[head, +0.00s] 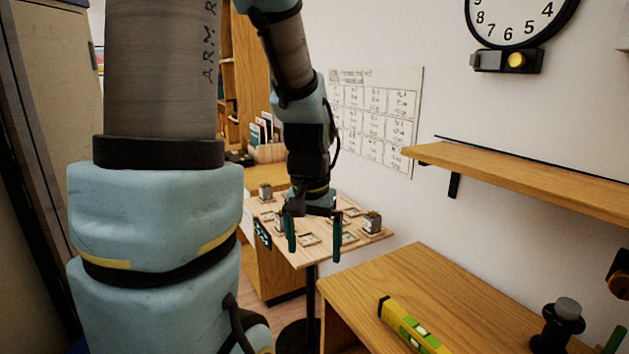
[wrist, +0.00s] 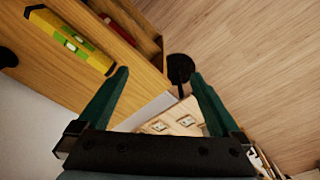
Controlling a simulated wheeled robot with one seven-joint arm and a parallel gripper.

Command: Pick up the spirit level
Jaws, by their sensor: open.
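The spirit level (head: 412,328) is yellow-green with black ends. It lies on a wooden cabinet top at the lower right of the head view, its near end cut off by the frame edge. In the wrist view the whole spirit level (wrist: 71,41) shows at the upper left, lying flat on the wood. My gripper (head: 314,245) is open and empty, with dark green fingers pointing down. It hangs in the air to the left of and beyond the level. In the wrist view my gripper (wrist: 160,82) has its fingers spread, with the level outside them, beyond the left finger.
The cabinet (head: 440,280) also carries a black object with a grey knob (head: 562,322), right of the level. A small table (head: 292,256) with little pots and cards stands behind my gripper. A wall shelf (head: 520,178) juts out above the cabinet.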

